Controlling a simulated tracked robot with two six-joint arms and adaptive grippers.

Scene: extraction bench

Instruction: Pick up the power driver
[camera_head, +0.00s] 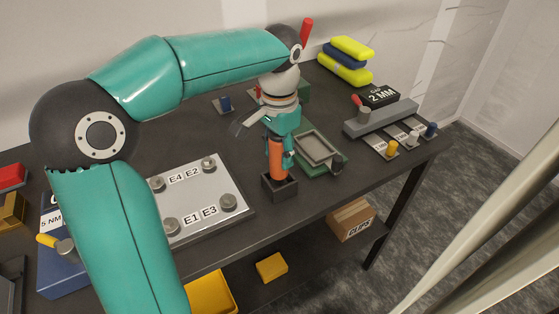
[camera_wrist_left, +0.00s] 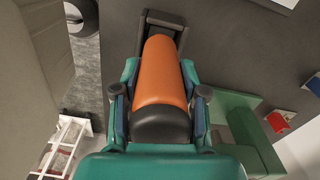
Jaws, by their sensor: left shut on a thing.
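The power driver (camera_head: 275,162) has an orange body and stands upright in a small black holder (camera_head: 279,191) on the dark bench. In the left wrist view the power driver (camera_wrist_left: 161,77) shows its orange body and black end between my fingers. My left gripper (camera_head: 277,138) comes down on it from above and is shut around its upper part. In the wrist view the fingers of my left gripper (camera_wrist_left: 160,98) lie on both sides of it. The driver's lower end is hidden in the holder. My right gripper is not in view.
A grey plate (camera_head: 198,190) marked E1 to E4 lies left of the holder. A green fixture with a grey tray (camera_head: 317,146) stands close on the right. Further right are a grey block (camera_head: 380,120) and yellow and blue stacked pieces (camera_head: 345,68). A box marked CLIPS (camera_head: 351,220) sits below.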

